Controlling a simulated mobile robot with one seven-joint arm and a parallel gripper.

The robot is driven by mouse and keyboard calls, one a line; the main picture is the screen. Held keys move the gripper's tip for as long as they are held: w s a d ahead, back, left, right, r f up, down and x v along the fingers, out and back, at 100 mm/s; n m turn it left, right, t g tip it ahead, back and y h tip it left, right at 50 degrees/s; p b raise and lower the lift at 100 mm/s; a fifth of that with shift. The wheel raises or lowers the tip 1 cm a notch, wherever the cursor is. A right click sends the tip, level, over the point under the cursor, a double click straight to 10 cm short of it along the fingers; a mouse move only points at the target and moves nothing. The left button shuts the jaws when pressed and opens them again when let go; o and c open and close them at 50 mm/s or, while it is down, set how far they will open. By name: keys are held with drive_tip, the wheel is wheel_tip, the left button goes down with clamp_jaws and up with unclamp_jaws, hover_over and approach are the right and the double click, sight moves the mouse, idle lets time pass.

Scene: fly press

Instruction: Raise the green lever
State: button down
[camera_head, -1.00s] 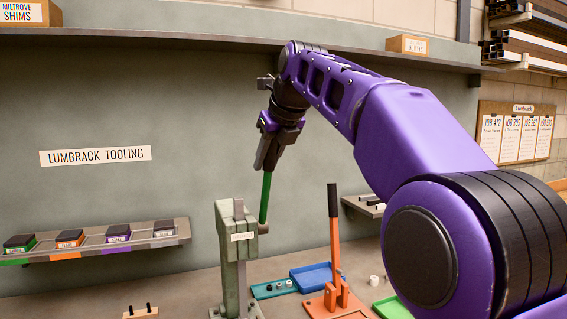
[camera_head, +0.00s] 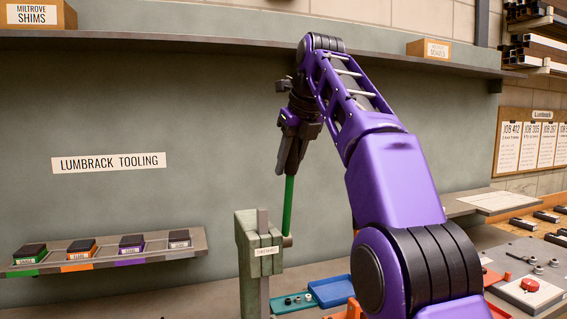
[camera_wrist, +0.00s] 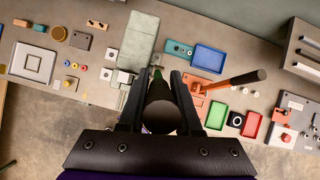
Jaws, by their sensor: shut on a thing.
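The green lever (camera_head: 289,205) stands nearly upright from a pivot on the right side of the grey-green press (camera_head: 259,245). My gripper (camera_head: 287,170) is shut on the upper end of the lever, above the press. In the wrist view my gripper (camera_wrist: 159,90) has its two dark fingers either side of the dark round end of the lever (camera_wrist: 160,116). A little green shows just beyond it. The lever's lower end meets the pivot beside the press head.
An orange-handled lever (camera_wrist: 234,80) on an orange base stands near the press. Blue (camera_wrist: 209,58), green and red trays lie around it.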

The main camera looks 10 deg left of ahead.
idle(0.5)
drive_tip(key=c, duration=0.6)
unclamp_jaws()
drive_tip(key=shift+d+r, duration=0.1)
drive_tip(key=shift+d, duration=0.05)
